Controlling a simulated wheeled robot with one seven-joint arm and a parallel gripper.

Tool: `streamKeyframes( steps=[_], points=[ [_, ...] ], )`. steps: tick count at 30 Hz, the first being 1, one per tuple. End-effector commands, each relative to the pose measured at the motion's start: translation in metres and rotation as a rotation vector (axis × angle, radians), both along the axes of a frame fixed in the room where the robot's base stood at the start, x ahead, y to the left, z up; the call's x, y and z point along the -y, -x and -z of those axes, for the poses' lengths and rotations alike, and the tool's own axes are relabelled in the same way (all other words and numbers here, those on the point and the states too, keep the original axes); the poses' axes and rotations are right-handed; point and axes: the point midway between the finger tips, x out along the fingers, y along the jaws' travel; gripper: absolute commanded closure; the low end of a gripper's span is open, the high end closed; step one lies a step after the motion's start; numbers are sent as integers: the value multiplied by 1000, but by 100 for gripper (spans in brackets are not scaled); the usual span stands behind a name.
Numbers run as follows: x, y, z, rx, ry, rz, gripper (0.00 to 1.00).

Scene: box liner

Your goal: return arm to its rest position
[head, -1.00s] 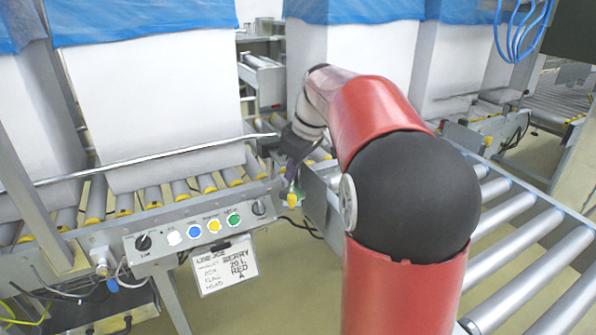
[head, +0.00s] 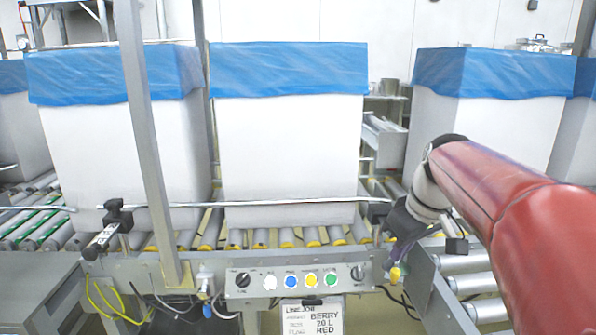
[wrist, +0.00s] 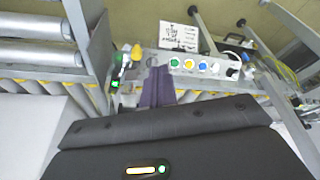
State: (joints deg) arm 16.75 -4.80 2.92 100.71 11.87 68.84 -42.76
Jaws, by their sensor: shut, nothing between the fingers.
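My red arm comes in from the right in the head view and ends in my dark gripper (head: 392,232), low at the right end of the control panel (head: 296,282). In the wrist view my gripper (wrist: 155,98) shows as purplish fingers side by side, shut with nothing between them. The fingertips point toward the panel, with its white, blue, yellow and green buttons, which also shows in the wrist view (wrist: 200,66). I cannot tell the exact gap between the fingers and the conveyor frame.
White boxes with blue liners, such as the middle one (head: 290,150), stand on the roller conveyor (head: 210,230). A grey post (head: 145,150) rises at left. A yellow-tipped fitting (head: 395,273) sits close by my gripper. Another roller section (head: 470,283) lies at right. A handwritten card (head: 315,315) hangs below the panel.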

Motion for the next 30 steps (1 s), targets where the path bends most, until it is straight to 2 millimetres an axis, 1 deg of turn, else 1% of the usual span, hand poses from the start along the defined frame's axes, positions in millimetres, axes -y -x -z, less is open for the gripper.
streamKeyframes(
  steps=[1,4,5,6,9,12,15,18,21,30],
  points=[
    [-14,25,1,13,8,42,100],
    [-32,69,13,39,11,147,100],
    [-37,81,17,49,9,178,100],
    [-42,98,24,61,6,217,100],
    [-51,135,45,94,-10,304,100],
    [-56,163,64,124,-31,372,100],
    [-58,180,79,142,-49,417,100],
    [-59,188,87,153,-59,441,100],
    [-59,191,90,154,-62,450,100],
    [-59,190,90,154,-62,450,100]
  ],
)
